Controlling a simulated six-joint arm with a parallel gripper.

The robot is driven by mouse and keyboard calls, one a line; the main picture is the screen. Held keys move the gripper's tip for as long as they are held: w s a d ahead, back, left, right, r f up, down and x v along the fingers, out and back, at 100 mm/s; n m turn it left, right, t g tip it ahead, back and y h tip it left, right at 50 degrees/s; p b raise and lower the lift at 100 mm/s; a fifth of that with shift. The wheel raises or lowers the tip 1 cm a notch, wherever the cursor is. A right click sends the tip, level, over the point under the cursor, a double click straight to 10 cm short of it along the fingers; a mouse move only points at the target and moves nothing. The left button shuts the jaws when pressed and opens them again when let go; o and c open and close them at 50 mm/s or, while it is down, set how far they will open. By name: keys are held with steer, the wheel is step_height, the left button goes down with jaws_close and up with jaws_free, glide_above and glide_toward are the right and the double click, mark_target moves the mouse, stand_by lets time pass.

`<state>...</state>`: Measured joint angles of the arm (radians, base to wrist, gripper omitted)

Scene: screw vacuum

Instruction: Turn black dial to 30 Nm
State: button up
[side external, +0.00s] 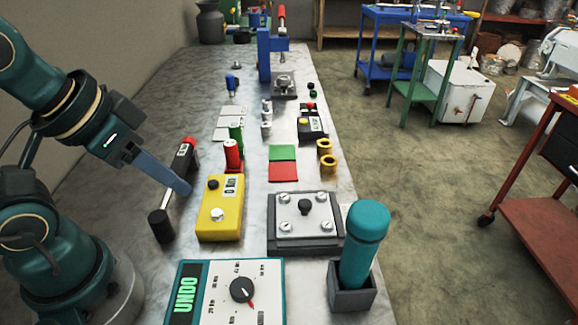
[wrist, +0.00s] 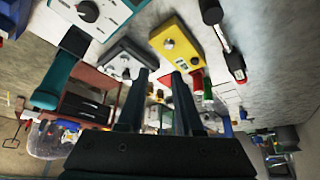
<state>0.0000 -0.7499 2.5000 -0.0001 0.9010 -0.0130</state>
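The black dial (side external: 242,289) sits on a white panel (side external: 268,287) with a teal edge, at the front of the bench. Its red pointer aims down and slightly right. Labels ring it, but most are too small to read. A dark display at the panel's left shows "UNDO" in green. In the wrist view the dial (wrist: 87,11) is at the top left, partly cut off. My gripper (side external: 183,188) hangs over the bench, behind and left of the panel, apart from the dial. In the wrist view my gripper (wrist: 160,73) has its fingers apart with nothing between them.
A yellow box (side external: 220,208) with a knob stands just right of my gripper. A screwed metal plate (side external: 303,219) lies behind the panel. A teal cylinder (side external: 364,232) stands in a grey holder to the right. A black-handled tool (side external: 162,224) is close to my arm.

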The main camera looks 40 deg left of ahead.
steer(key=o, duration=0.4)
steer(key=shift+s+d+n, duration=0.1)
steer(key=shift+n, duration=0.2)
steer(key=n+g+h, duration=0.3)
steer(key=n+g, duration=0.3)
steer(key=g, duration=0.3)
glide_toward(242, 285)
steer(key=shift+x, duration=0.9)
steer(key=shift+s+d+f, duration=0.1)
steer(key=shift+d+f, duration=0.2)
steer(key=shift+f, duration=0.35)
steer(key=shift+x, duration=2.45)
steer(key=shift+s+a, duration=0.1)
steer(key=shift+y, duration=0.3)
jaws_close()
